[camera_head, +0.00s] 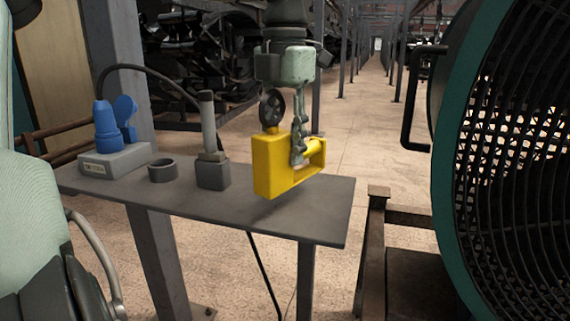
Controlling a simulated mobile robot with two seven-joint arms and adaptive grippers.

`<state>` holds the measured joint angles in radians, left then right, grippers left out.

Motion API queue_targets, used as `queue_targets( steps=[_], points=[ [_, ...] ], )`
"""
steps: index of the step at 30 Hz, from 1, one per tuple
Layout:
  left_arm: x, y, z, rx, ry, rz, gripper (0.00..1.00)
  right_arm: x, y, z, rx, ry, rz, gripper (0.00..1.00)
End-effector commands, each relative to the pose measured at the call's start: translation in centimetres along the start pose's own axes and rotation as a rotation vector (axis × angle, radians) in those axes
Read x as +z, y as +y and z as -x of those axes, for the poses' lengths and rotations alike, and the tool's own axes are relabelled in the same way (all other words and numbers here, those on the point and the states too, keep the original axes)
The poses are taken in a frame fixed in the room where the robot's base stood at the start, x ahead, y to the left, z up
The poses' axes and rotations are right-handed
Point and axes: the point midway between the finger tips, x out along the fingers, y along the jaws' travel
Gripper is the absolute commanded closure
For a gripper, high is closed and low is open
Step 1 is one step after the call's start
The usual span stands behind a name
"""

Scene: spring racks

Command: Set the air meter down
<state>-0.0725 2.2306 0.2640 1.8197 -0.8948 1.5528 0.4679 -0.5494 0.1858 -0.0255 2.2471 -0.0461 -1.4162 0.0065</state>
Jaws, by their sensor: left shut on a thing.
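The air meter (272,165) is a yellow block with a loop handle on its right side and a dark round dial on top. My left gripper (298,155) comes down from above and is shut on the air meter at its handle side. The air meter is upright over the right part of the grey table (315,205). I cannot tell whether its base touches the tabletop or hangs just above it. My right gripper is not in view.
On the table to the left stand a grey base with blue plugs (115,155), a low dark ring (162,171) and a square holder with an upright handle (212,172). A large green-rimmed fan (450,160) stands at right. The table's right end is clear.

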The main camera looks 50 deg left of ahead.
Motion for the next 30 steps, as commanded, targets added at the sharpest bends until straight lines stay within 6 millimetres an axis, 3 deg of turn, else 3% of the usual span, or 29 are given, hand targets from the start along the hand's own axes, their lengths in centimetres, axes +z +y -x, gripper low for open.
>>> queue_targets(
  steps=[10,22,23,27,30],
  points=[
    [0.1,0.0,-3.8,-0.002,-0.001,0.0,1.0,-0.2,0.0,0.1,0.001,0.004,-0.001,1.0],
    [0.2,0.1,-4.3,0.0,-0.004,0.002,1.0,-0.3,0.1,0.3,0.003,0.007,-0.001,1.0],
    [0.2,0.1,-4.3,0.0,-0.003,0.002,0.64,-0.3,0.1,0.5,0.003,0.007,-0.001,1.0],
    [0.1,0.1,-4.2,0.0,-0.003,0.002,0.47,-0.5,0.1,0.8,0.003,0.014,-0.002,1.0],
    [0.1,0.1,-4.2,0.0,-0.003,0.002,0.46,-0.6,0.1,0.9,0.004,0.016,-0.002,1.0]
  ],
)
